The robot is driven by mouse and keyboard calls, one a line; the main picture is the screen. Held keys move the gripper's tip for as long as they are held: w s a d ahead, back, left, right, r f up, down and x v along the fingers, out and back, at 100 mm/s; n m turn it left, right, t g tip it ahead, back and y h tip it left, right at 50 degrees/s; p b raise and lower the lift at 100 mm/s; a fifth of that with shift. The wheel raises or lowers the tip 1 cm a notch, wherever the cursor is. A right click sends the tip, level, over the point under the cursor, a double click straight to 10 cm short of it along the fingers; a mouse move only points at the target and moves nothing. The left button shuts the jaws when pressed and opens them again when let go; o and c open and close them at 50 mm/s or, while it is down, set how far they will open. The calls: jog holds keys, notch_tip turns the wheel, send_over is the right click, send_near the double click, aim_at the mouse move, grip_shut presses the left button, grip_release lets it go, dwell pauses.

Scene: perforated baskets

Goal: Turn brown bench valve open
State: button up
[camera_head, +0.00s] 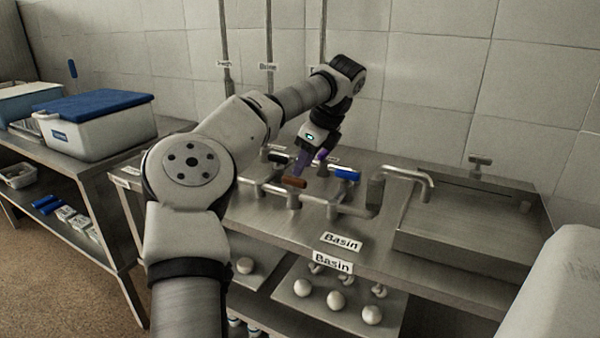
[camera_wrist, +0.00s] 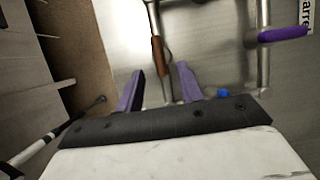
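The brown valve handle (camera_head: 294,182) sits on the pipework of the steel bench, left of the blue handle. In the wrist view the brown handle (camera_wrist: 157,55) runs lengthwise just ahead of the gap between my purple fingers. My gripper (camera_head: 303,166) points down just above and behind the brown handle. In the wrist view my gripper (camera_wrist: 158,70) is open, its fingers spread with nothing held between them. Whether a finger touches the handle cannot be told.
A blue handle (camera_head: 347,174) is close on the right. A purple handle (camera_wrist: 283,34) shows in the wrist view. A spout (camera_head: 410,174) reaches over the basin (camera_head: 470,225) at right. A lidded blue-and-white box (camera_head: 98,125) stands on the left bench. White knobs (camera_head: 335,299) are below.

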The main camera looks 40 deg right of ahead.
jog(key=p+v, duration=0.1)
jog(key=v, duration=0.8)
jog(key=shift+s+r, duration=0.15)
jog(key=shift+r, duration=0.2)
